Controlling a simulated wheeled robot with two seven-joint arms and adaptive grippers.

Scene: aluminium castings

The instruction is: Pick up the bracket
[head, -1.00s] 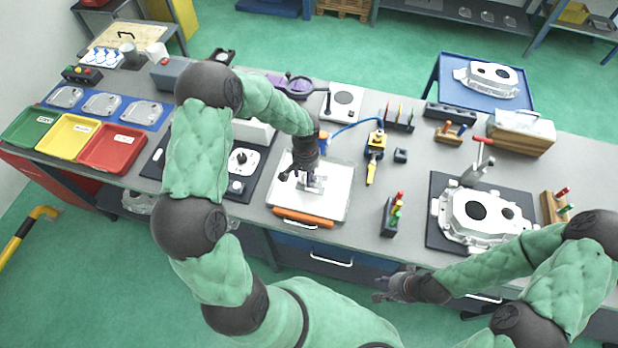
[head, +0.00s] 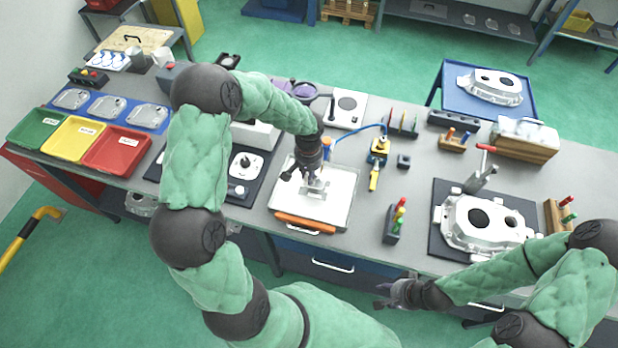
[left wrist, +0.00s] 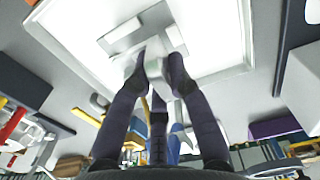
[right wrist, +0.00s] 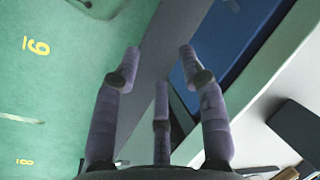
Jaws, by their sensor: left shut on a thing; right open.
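The bracket (head: 313,192) is a small pale metal casting at the white lit panel (head: 335,205) in the middle of the bench. My left gripper (head: 310,180) points down over the panel and is shut on the bracket. In the left wrist view the fingertips close on the bracket's upright part (left wrist: 152,68), with its flat part (left wrist: 125,35) beyond them over the bright panel. Whether the bracket touches the panel is hard to tell. My right gripper (head: 384,296) is open and empty in front of the bench; the right wrist view shows its spread fingers (right wrist: 158,70).
An orange handle (head: 304,223) lies along the panel's front edge. Left are green, yellow and red trays (head: 118,150). Right are a stand with coloured pegs (head: 394,222) and a large casting (head: 482,222) on a dark mat. The bench between panel and peg stand is clear.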

